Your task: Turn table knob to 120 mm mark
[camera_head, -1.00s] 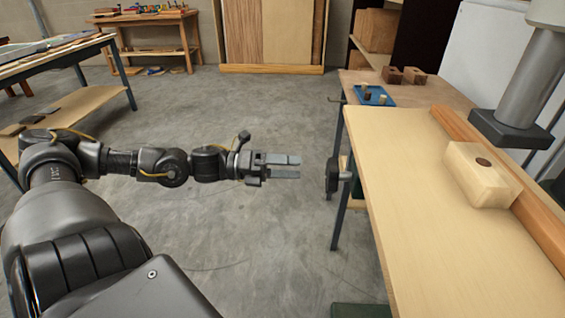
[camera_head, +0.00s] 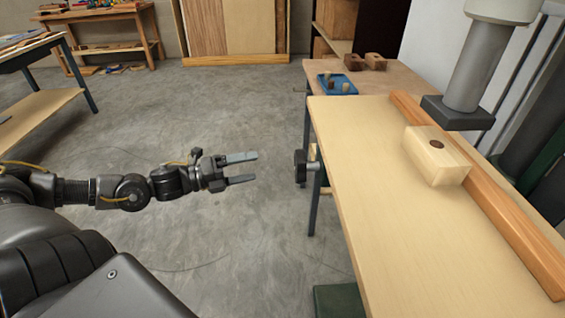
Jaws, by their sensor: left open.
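The table knob (camera_head: 300,166) is a black knob on a short metal shaft at the left edge of the light wooden table (camera_head: 375,200). My left gripper (camera_head: 256,168) is open and empty, to the left of the knob and apart from it, with its fingers pointing toward it. No scale or 120 mm mark can be made out. My right gripper is not in view.
A pale wooden block (camera_head: 437,158) with a dark round spot sits against an orange-brown wooden fence (camera_head: 500,205). A grey column with a dark foot (camera_head: 458,112) stands above the table. A blue tray (camera_head: 338,84) lies behind. The floor around the gripper is clear.

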